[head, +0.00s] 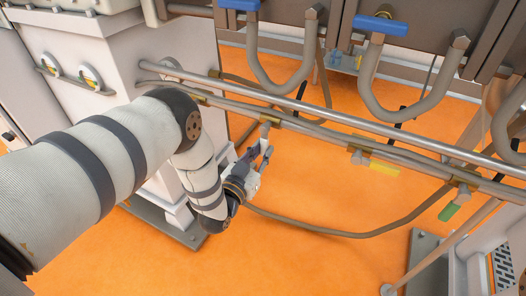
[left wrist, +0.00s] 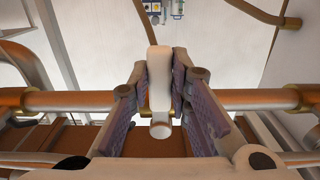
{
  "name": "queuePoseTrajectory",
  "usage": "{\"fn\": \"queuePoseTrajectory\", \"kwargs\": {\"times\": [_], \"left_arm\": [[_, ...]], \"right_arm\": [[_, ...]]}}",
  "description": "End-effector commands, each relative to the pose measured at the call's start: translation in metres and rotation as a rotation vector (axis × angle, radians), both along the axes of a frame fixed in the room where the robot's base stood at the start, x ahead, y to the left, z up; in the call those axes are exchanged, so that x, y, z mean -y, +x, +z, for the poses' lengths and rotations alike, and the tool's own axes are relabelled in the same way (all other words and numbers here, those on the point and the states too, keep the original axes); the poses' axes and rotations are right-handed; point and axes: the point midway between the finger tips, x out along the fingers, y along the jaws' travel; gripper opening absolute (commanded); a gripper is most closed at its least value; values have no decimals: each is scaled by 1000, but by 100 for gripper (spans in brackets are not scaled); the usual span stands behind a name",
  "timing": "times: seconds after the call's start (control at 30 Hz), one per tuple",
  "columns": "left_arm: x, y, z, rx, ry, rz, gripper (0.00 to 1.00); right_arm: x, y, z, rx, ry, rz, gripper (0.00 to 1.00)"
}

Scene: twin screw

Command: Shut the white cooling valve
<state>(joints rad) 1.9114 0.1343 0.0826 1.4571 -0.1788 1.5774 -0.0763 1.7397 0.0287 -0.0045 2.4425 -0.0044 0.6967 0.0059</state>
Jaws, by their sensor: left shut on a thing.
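My left gripper (head: 261,150) reaches the lower pipe (head: 331,139) in the middle of the head view. In the left wrist view this gripper (left wrist: 160,95) is shut on the white valve handle (left wrist: 159,78), with its purple pads on both sides. The handle stands upright in that picture, in front of a copper-coloured pipe (left wrist: 245,99) that runs across. In the head view the fingers mostly hide the handle, below a small valve stem (head: 266,128) on the pipe. My right gripper is not in view.
A yellow valve handle (head: 384,168) and a green one (head: 448,211) sit further right along the pipes. Blue handles (head: 380,25) are on thick bent pipes above. A hose (head: 340,235) sags below over the open orange floor (head: 310,265). A white machine cabinet (head: 105,60) stands at left.

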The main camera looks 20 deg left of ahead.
Motion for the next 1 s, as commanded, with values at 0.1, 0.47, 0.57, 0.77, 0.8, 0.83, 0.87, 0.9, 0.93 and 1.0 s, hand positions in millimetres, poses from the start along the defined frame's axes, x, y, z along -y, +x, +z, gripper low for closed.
{"fn": "queuePoseTrajectory", "kwargs": {"times": [0.1,0.47,0.57,0.77,0.8,0.83,0.87,0.9,0.93,1.0], "left_arm": [[-1,0,-1,-2,10,1,0],[-2,-1,-1,-2,9,2,38],[-1,0,-1,-1,8,2,38],[-1,-3,-1,-2,6,1,38],[-1,-7,-1,-4,6,1,38],[-1,-12,-1,-4,6,1,38],[-2,-18,-2,-5,6,1,38],[-2,-28,-1,-6,6,1,38],[-2,-36,-2,-7,6,1,38],[-3,-57,-2,-8,6,2,38]], "right_arm": [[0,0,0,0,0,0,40],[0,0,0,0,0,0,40],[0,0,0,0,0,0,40],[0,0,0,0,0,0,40],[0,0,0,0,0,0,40],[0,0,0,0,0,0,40],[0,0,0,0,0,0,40],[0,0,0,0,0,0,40],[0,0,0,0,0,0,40],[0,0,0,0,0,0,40]]}}
